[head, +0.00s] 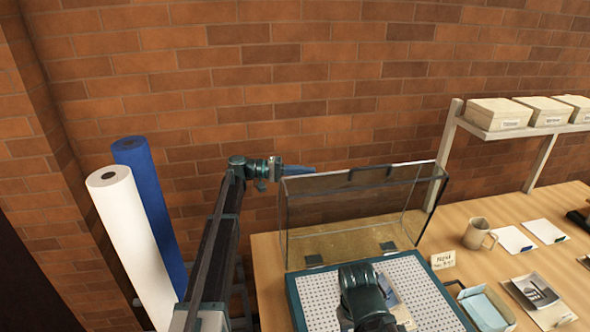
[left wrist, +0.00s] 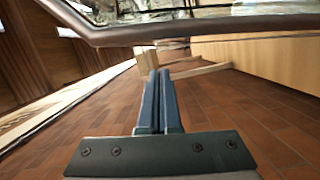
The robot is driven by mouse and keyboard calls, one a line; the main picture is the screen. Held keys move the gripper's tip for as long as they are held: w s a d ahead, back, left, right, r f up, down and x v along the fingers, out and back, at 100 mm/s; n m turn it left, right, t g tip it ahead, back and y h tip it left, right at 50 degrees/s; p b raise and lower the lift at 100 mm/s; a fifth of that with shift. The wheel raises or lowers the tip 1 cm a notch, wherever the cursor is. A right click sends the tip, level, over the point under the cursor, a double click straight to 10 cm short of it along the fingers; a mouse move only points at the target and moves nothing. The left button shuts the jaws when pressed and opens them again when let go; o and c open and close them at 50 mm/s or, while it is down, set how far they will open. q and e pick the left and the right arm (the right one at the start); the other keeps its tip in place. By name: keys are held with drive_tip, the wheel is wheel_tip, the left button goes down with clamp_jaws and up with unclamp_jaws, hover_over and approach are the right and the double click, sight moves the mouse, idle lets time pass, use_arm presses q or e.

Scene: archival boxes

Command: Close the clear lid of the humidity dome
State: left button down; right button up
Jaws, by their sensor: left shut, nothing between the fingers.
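The humidity dome's clear lid (head: 345,208) stands open at the back of its base in the head view, dark-edged and leaning back. Two dark hinges show at its lower edge. The base (head: 425,290) has a white perforated top and a teal rim, and my own teal arm part covers some of it. My left gripper (head: 306,169) is shut and empty at the lid's upper left corner; I cannot tell whether it touches. In the left wrist view, the shut blue fingers (left wrist: 160,88) lie below a dark rim of the lid (left wrist: 190,30). My right gripper's fingers are not visible.
A white roll (head: 128,240) and a blue roll (head: 150,190) stand left of the table (head: 268,262). A mug (head: 478,234), a small sign (head: 443,260), a blue tray (head: 486,308) and papers lie right of the dome. A shelf (head: 500,134) carries several boxes. A brick wall stands behind.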

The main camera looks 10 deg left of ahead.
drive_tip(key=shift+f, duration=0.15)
use_arm(q)
drive_tip(key=shift+s+d+f, duration=0.1)
drive_tip(key=shift+s+d, duration=0.15)
drive_tip(key=shift+s, duration=0.35)
drive_tip(key=shift+s+d+f, duration=0.1)
drive_tip(key=shift+s+d, duration=0.1)
drive_tip(key=shift+s, duration=0.35)
